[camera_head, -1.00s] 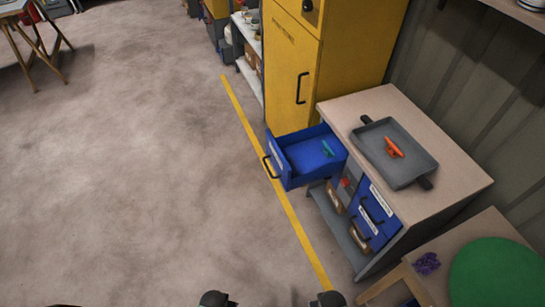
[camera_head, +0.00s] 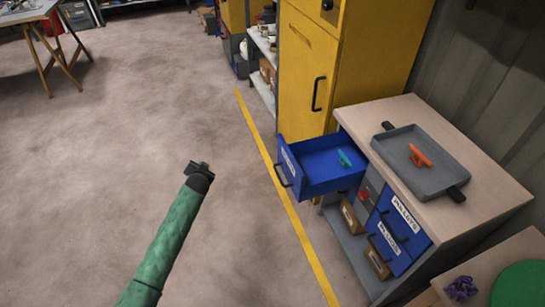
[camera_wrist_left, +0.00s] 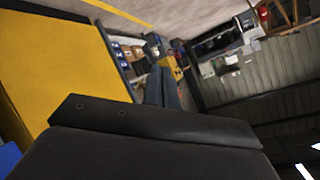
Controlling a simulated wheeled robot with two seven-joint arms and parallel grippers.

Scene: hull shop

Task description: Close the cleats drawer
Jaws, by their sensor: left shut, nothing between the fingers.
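A blue drawer (camera_head: 325,172) stands pulled out of the upper left of the cabinet (camera_head: 487,206), with a teal cleat (camera_head: 344,158) lying inside. Its front has a label too small to read and a dark bar handle (camera_head: 283,176). My left gripper (camera_head: 200,167) is shut and empty, over the floor to the left of the drawer and apart from it. In the left wrist view its fingers (camera_wrist_left: 163,90) are together, and a bit of blue, perhaps the drawer, shows at the lower left edge. My right gripper is not in view.
A grey tray (camera_head: 438,178) with an orange cleat (camera_head: 420,156) lies on the cabinet top. Shut blue drawers (camera_head: 398,236) are below. A yellow locker (camera_head: 330,70) stands directly behind the open drawer. The floor (camera_head: 110,150) to the left is clear.

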